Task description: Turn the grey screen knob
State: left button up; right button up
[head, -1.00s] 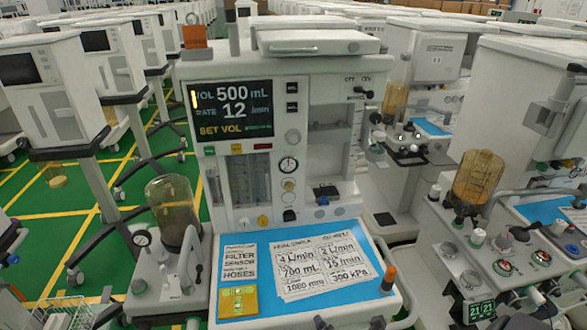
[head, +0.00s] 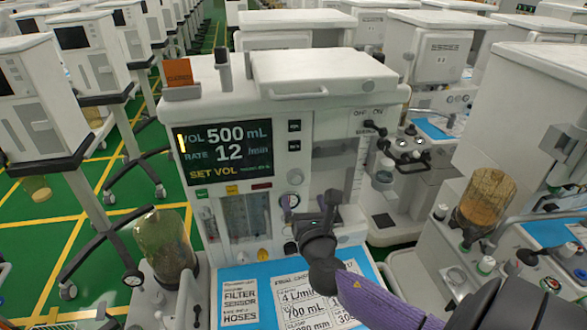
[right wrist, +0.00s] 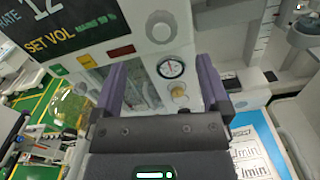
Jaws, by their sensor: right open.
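The grey screen knob (head: 295,177) is a round knob on the front panel of the middle cart, to the lower right of the screen (head: 229,153). In the right wrist view the knob (right wrist: 160,27) is above and beyond my fingertips. My right gripper (head: 309,203) is open, in front of the panel just below the knob. Its two purple fingers (right wrist: 162,62) are apart with no object held between them. The pressure gauge (right wrist: 171,68) shows between them, and the knob appears untouched. My left gripper is not in view.
Below the knob are the gauge, small valves and flow tubes (head: 245,215). A blue work surface (head: 240,275) with printed cards lies under my right arm. A glass canister (head: 165,245) stands at the left, and another cart (head: 530,110) stands close at the right.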

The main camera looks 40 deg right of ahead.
aim_at(297, 180)
jog(key=b+x, duration=0.1)
jog(key=x, duration=0.6)
jog(key=shift+w+d+f, duration=0.15)
jog(key=shift+f, duration=0.05)
jog(key=shift+w+d+r, duration=0.1)
jog(key=shift+w+d, duration=0.15)
jog(key=shift+w, duration=0.15)
jog(key=c, duration=1.3)
